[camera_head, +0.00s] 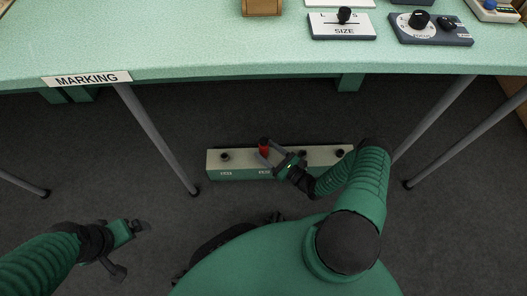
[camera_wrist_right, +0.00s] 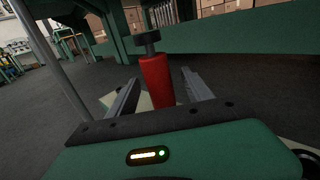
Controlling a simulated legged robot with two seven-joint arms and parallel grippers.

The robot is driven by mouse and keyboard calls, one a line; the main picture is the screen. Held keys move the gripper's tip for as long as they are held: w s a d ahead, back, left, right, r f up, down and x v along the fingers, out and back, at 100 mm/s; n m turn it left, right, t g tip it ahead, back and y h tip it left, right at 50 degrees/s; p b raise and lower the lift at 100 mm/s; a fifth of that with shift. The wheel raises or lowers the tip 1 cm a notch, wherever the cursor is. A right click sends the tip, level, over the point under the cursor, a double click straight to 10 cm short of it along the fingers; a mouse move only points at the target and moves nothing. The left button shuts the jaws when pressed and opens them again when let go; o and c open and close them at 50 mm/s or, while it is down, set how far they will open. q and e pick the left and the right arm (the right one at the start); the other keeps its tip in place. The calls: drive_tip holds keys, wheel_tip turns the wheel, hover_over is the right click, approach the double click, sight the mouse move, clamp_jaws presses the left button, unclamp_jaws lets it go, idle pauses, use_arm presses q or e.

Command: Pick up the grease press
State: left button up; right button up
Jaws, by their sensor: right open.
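The grease press appears to be the red cylinder (camera_wrist_right: 157,80) with a dark knob on top, upright in the right wrist view. In the head view the red piece (camera_head: 264,147) stands at the long pale-topped green box (camera_head: 232,172) on the floor under the table. My right gripper (camera_head: 270,153) is open, its two fingers on either side of the red cylinder; the right wrist view shows the gripper (camera_wrist_right: 160,97) too. I cannot tell whether the fingers touch it. My left gripper (camera_head: 136,226) is at the lower left, away from the box; its jaws are unclear.
The green table (camera_head: 200,40) with a MARKING label (camera_head: 87,80) spans above the box. Grey table legs (camera_head: 155,135) stand left and right of it. Dark knobs (camera_head: 225,157) also stand on the box. Dark floor (camera_head: 110,180) is clear left of the box.

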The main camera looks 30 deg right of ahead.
drive_tip(key=x, duration=0.1)
drive_tip(key=b+x, duration=0.2)
drive_tip(key=x, duration=0.1)
drive_tip(key=shift+w+a+f, duration=0.1)
drive_tip(key=shift+a+f, duration=0.05)
drive_tip(key=shift+f, duration=0.15)
drive_tip(key=shift+w+r, duration=0.1)
drive_tip(key=shift+r, duration=0.05)
use_arm(q)
drive_tip(key=x, duration=0.3)
drive_tip(key=shift+s+f, duration=0.2)
drive_tip(key=shift+s, duration=0.15)
use_arm(e)
clamp_jaws()
